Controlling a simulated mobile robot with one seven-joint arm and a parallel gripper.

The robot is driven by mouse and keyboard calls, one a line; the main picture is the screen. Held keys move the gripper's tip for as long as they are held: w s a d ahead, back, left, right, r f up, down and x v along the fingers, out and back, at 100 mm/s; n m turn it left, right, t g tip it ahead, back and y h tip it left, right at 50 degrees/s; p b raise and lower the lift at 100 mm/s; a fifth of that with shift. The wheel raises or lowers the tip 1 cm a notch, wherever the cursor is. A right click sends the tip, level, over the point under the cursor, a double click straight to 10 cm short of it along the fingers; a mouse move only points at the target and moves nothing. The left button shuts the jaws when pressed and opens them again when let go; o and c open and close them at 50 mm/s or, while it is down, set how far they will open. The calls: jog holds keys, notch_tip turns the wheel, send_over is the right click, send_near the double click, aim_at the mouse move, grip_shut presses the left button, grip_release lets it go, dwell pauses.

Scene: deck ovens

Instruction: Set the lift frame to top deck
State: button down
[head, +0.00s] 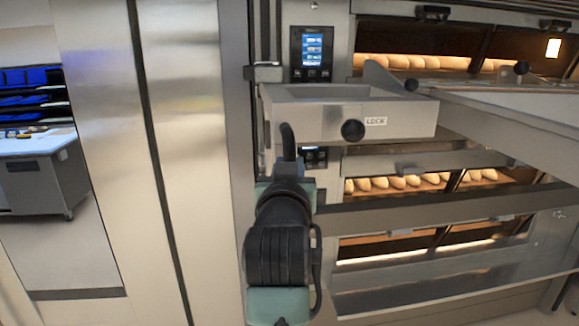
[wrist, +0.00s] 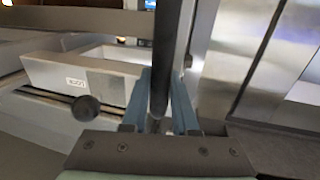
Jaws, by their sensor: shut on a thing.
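The lift frame (head: 300,118) is a grey metal box-like carriage in front of the oven, with a LOCK label (head: 375,121) and a round black knob (head: 352,130). It stands at about the height between the top deck (head: 410,62) and the deck below. In the wrist view the lift frame (wrist: 120,86) is at left, with its knob (wrist: 86,108). My gripper (wrist: 160,95) is shut on a black bar handle (wrist: 165,45), which runs between its blue fingers. In the head view the handle (head: 288,138) shows at the frame's left end; my arm hides the grip.
A sloping metal loader panel (head: 490,105) with black knobs reaches in from the right. Lower decks with lit loaves (head: 400,183) are behind. A control screen (head: 312,52) is above the frame. Smooth steel panels (head: 190,120) and open floor lie to the left.

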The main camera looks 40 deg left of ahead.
jog(key=c, duration=0.7)
grip_release()
jog(key=shift+r, duration=0.15)
jog(key=shift+s, duration=0.1)
jog(key=b+v, duration=0.5)
jog(key=v, duration=0.8)
jog(key=shift+b, duration=0.3)
